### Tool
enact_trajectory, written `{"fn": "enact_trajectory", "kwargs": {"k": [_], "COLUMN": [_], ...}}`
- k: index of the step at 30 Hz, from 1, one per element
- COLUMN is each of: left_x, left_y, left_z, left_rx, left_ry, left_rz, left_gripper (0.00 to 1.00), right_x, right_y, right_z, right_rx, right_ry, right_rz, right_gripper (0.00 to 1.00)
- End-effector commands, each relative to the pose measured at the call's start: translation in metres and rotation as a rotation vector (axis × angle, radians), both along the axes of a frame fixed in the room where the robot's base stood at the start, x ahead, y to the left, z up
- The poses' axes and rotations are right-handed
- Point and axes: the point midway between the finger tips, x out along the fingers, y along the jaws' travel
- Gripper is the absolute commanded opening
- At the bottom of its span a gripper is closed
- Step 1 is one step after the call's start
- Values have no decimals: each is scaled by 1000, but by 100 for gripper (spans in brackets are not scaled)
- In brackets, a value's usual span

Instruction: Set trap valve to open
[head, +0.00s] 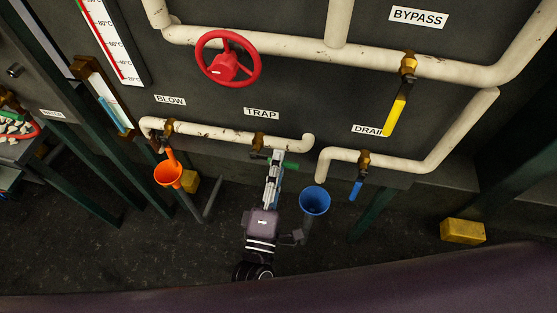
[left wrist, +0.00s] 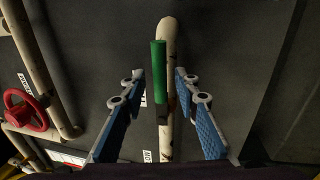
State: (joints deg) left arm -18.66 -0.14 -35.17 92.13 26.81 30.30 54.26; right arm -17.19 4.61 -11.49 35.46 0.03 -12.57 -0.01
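The trap valve has a brass body (head: 258,140) on a pale pipe below the TRAP label (head: 262,113). Its green handle (head: 291,165) shows beside my left gripper (head: 276,156), which partly hides it. In the left wrist view the green handle (left wrist: 159,72) lies roughly along the pale pipe (left wrist: 167,30). It sits between the two blue-padded fingers of my left gripper (left wrist: 158,76), which are spread with gaps on both sides. My right gripper is in neither view.
An orange funnel (head: 168,173) stands left and a blue funnel (head: 314,200) right of my left arm. The drain valve's blue handle (head: 356,190), bypass valve's yellow handle (head: 396,115) and a red handwheel (head: 226,64) are nearby. A yellow block (head: 462,231) lies at right.

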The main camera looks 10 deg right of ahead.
Motion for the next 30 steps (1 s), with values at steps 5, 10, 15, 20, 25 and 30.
{"fn": "enact_trajectory", "kwargs": {"k": [5,10,15,20,25,30], "left_x": [-31,-66,-92,-103,-106,-105], "left_y": [10,21,29,33,34,34], "left_z": [-8,-15,-20,-21,-21,-21], "left_rx": [3,1,0,-1,-1,-1], "left_ry": [4,4,2,-1,-1,-1], "left_rz": [-2,-1,-1,0,0,1], "left_gripper": [29,29,29,29,29,29], "right_x": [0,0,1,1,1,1], "right_y": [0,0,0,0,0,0], "right_z": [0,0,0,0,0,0], "right_rx": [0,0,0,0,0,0], "right_ry": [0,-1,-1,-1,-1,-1], "right_rz": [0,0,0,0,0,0], "right_gripper": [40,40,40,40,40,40]}}
